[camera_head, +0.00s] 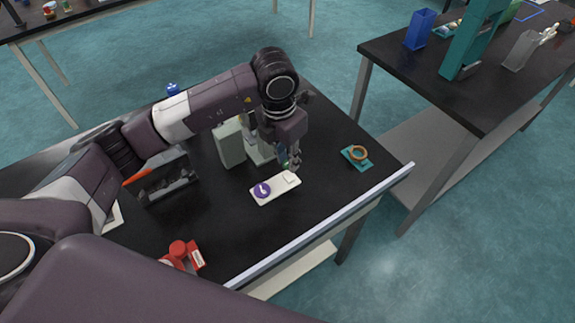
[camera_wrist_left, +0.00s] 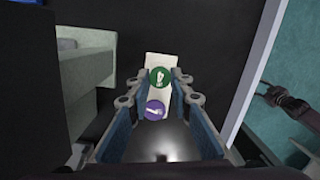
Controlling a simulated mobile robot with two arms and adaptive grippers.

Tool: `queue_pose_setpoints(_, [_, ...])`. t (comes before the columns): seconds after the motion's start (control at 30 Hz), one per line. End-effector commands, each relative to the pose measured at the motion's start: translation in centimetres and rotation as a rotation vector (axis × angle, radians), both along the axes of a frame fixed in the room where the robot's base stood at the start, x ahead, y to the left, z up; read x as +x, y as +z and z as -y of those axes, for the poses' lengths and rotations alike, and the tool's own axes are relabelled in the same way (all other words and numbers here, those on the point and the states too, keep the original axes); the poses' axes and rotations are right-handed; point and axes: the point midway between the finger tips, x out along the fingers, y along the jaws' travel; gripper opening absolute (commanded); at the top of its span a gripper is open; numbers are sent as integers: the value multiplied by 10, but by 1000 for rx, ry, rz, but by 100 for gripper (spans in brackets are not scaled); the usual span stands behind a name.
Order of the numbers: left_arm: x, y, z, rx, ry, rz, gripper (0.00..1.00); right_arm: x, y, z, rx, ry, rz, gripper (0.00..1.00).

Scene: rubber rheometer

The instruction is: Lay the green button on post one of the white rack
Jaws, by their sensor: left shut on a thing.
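The white rack (camera_head: 278,191) lies flat on the black table, near its front edge. It also shows in the left wrist view (camera_wrist_left: 161,60) under my fingers. A purple button (camera_head: 262,190) with a white mark lies on its left end; it also shows in the left wrist view (camera_wrist_left: 155,110). The green button (camera_wrist_left: 160,77), also with a white mark, is between the fingertips of my left gripper (camera_head: 292,167), over the rack's other end. My left gripper is shut on it. I cannot tell whether the button touches the rack.
A pale green device (camera_head: 231,143) stands behind and left of the rack. A red object (camera_head: 179,250) is at the front left. A pale rail (camera_head: 320,225) runs along the table's front edge.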

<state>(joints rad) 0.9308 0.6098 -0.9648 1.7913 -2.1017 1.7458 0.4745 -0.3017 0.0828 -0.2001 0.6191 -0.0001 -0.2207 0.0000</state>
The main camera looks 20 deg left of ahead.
Motion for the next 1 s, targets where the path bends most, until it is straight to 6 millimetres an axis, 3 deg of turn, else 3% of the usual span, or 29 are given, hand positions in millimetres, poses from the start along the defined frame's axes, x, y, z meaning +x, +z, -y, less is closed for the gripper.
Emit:
queue_pose_setpoints(0.33, [-1,-42,0,0,-1,-2,7,1,11,-3,4,-2,2,40])
queue_pose_setpoints(0.73, [0,-49,0,0,-1,1,7,2,5,-5,6,-2,4,40])
queue_pose_setpoints(0.77, [0,-48,0,0,-1,1,21,2,5,-5,6,-2,4,40])
queue_pose_setpoints(0.8, [0,-47,0,0,-1,1,25,3,7,-5,6,-2,4,40])
queue_pose_setpoints(0.9, [0,-47,0,0,-1,0,36,3,7,-5,6,-2,4,40])
queue_pose_setpoints(1.0, [0,-47,0,0,-1,0,37,3,7,-5,6,-2,4,40])
